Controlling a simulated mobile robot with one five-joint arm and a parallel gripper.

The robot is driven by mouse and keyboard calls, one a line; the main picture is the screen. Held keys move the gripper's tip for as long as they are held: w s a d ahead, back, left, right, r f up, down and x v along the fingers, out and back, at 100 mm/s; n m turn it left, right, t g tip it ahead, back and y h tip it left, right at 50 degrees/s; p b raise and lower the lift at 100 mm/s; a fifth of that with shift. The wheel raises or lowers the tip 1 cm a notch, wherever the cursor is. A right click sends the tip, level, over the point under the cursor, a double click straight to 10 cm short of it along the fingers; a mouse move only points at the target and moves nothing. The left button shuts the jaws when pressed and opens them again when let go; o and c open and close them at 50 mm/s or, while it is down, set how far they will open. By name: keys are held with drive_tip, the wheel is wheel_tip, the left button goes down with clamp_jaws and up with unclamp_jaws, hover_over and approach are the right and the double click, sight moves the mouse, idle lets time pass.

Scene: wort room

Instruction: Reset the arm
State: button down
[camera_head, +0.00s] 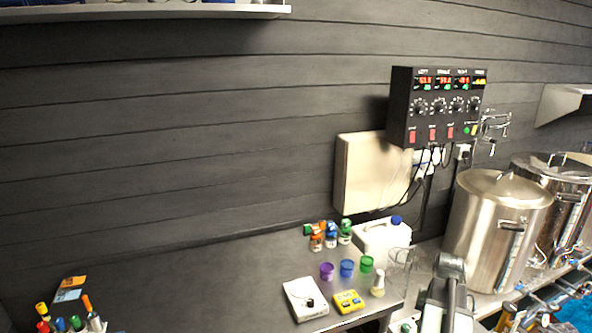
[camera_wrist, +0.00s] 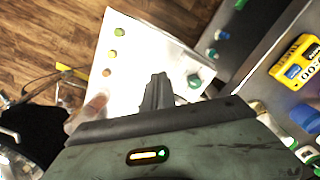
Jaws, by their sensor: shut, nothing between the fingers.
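My gripper (camera_wrist: 158,92) shows in the wrist view with its fingers together and nothing between them. It is above a white surface (camera_wrist: 135,45) with several small round coloured knobs or caps on it. In the head view my arm (camera_head: 447,290) rises at the bottom right of centre, in front of the bench edge. The gripper's tips cannot be made out clearly there.
A grey bench (camera_head: 220,275) holds purple, blue and green cups (camera_head: 347,268), a yellow meter (camera_head: 348,301), a white device (camera_head: 306,299) and a white jug (camera_head: 382,238). Steel kettles (camera_head: 497,222) stand right. A black control box (camera_head: 438,107) hangs on the wall. Wooden floor (camera_wrist: 50,40) shows below.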

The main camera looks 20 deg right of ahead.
drive_tip(key=w+a+n, duration=0.3)
drive_tip(key=w+a, duration=0.4)
drive_tip(key=a, duration=0.3)
drive_tip(key=w+a+n, duration=0.2)
drive_tip(key=w+a, duration=0.4)
drive_tip(key=a, duration=0.5)
drive_tip(key=w+a+n, duration=0.1)
drive_tip(key=a+n, duration=0.4)
drive_tip(key=a, duration=1.8)
drive_tip(key=shift+a, duration=0.1)
